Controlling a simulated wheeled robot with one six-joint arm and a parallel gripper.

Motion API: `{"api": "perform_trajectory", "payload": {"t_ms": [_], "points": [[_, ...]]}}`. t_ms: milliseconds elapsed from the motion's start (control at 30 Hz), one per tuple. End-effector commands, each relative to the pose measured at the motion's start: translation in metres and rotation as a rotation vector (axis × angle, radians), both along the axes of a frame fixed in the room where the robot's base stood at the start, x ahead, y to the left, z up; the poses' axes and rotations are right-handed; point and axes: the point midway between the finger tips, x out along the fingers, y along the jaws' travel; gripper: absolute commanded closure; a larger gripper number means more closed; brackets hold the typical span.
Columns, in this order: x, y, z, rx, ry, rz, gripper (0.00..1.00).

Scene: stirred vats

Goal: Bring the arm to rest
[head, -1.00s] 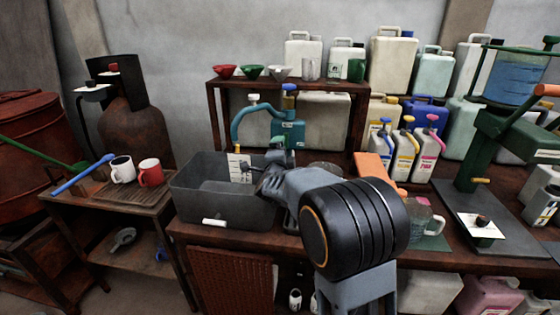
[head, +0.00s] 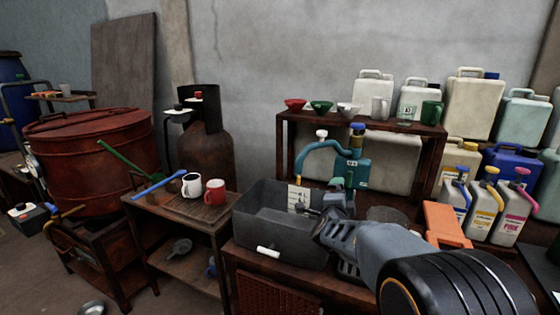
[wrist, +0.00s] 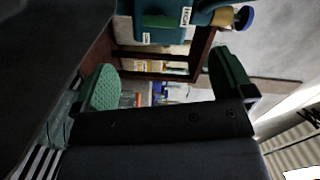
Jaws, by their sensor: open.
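My arm reaches in from the lower right of the head view, over the bench. My gripper (head: 341,188) is at its far end, beside the right rim of the grey bin (head: 270,252) and in front of the teal jug (head: 352,170). In the wrist view its two green-padded fingers (wrist: 165,85) stand wide apart with nothing between them. The teal jug (wrist: 172,25) with its blue cap shows beyond them at the top. I cannot tell whether the gripper touches anything.
A wooden shelf (head: 287,150) with funnels and mugs stands behind the jug. An orange object (head: 444,226) and several bottles are to the right. A side table (head: 205,228) with a white and a red mug is left, near a rusty red vat (head: 95,165).

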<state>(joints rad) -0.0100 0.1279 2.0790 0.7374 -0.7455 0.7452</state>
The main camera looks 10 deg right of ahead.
Motion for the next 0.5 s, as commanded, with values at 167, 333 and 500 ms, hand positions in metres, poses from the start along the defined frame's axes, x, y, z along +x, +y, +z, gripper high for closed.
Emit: {"api": "perform_trajectory", "payload": {"t_ms": [167, 333, 500], "points": [[-0.022, 0.035, 0.045, -0.122, 0.208, 0.230, 0.01], [-0.083, 0.077, 0.072, -0.369, 0.546, 0.571, 0.01], [-0.163, 0.094, 0.081, -0.607, 0.861, 0.865, 0.01]]}}
